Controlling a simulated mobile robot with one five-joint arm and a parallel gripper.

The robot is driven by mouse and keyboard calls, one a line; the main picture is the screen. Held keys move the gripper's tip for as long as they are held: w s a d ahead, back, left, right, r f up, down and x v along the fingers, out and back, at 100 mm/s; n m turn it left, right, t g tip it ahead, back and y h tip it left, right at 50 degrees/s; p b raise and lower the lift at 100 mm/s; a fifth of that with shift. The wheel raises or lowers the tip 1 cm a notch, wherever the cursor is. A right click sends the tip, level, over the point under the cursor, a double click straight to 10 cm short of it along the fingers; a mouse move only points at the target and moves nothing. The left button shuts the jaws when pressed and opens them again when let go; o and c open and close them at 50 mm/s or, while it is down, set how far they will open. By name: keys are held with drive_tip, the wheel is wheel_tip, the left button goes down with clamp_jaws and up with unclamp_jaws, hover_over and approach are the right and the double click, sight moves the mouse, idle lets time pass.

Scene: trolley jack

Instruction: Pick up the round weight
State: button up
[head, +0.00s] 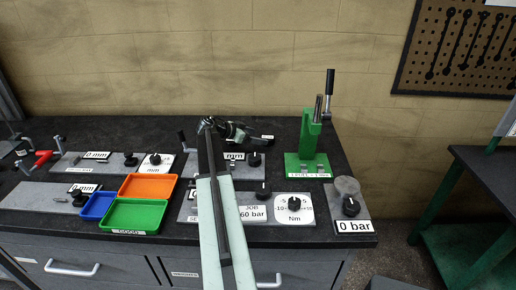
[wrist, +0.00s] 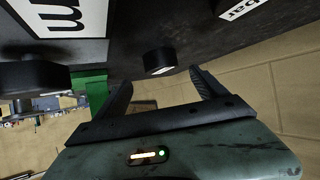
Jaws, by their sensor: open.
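A grey, round, short block (head: 347,186) stands at the back of the "0 bar" panel in the head view, at the bench's right end. It looks most like the round weight, but I cannot be sure. My gripper (head: 235,131) is over the back of the bench, well left of it. In the wrist view my gripper (wrist: 160,80) is open. A short black cylinder (wrist: 160,61) with a pale patch shows between the fingertips, apart from both. I cannot tell whether it is a knob or a weight. Nothing is held.
The green jack (head: 308,150) with its upright black handle stands right of my gripper. Labelled panels with knobs (head: 294,204) line the bench front. Orange (head: 148,187), green (head: 135,216) and blue (head: 98,206) trays lie at left. A wall rises behind.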

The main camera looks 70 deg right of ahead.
sight(266, 138)
drive_tip(key=shift+b+x, duration=1.75)
drive_tip(key=shift+x, duration=2.1)
drive_tip(key=shift+w+r, duration=0.15)
drive_tip(key=shift+c, duration=0.3)
clamp_jaws()
